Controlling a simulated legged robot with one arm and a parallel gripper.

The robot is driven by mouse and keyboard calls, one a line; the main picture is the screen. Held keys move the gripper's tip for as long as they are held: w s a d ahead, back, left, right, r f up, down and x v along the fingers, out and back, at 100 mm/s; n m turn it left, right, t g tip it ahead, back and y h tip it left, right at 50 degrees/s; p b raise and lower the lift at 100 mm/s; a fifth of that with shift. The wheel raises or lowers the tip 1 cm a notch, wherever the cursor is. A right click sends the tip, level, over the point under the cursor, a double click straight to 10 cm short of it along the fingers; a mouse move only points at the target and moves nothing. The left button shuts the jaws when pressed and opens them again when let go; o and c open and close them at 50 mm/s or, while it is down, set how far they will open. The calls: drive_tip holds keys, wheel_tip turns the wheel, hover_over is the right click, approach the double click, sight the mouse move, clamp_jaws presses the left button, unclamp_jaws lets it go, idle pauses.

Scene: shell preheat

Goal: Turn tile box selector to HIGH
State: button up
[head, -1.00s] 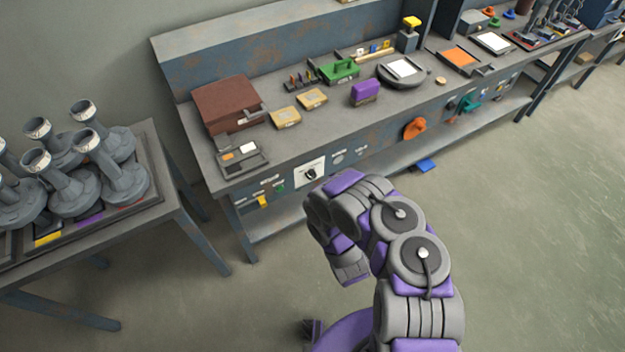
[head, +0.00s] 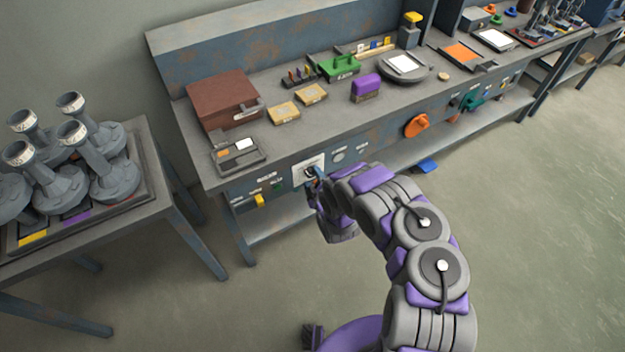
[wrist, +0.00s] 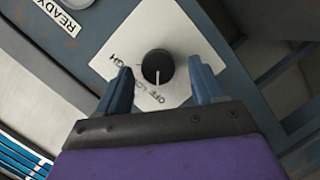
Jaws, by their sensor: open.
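The selector is a round black knob (wrist: 156,66) on a white plate, seen close up in the wrist view. The plate (wrist: 180,22) is lettered OFF, LOW and a word ending in GH, partly hidden by a finger. The knob's pale pointer line points down in the picture, near OFF and LOW. My gripper (wrist: 163,85) is open, with one blue finger on each side of the knob and gaps to both. In the head view the plate (head: 300,172) is on the bench's front panel, and my gripper (head: 316,178) is at it, mostly hiding the knob.
A READY label (wrist: 57,17) is beside the plate. The brown box (head: 222,100) and a small tray (head: 238,155) are on the bench above. An orange handle (head: 417,125) sticks out further right. A table with grey funnel-like parts (head: 85,160) stands left.

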drive_tip(key=shift+w+a, duration=0.2)
drive_tip(key=shift+w, duration=0.3)
drive_tip(key=shift+c, duration=0.4)
drive_tip(key=shift+f, duration=0.1)
drive_tip(key=c, duration=1)
drive_tip(key=shift+o, duration=0.2)
drive_tip(key=shift+s, duration=0.1)
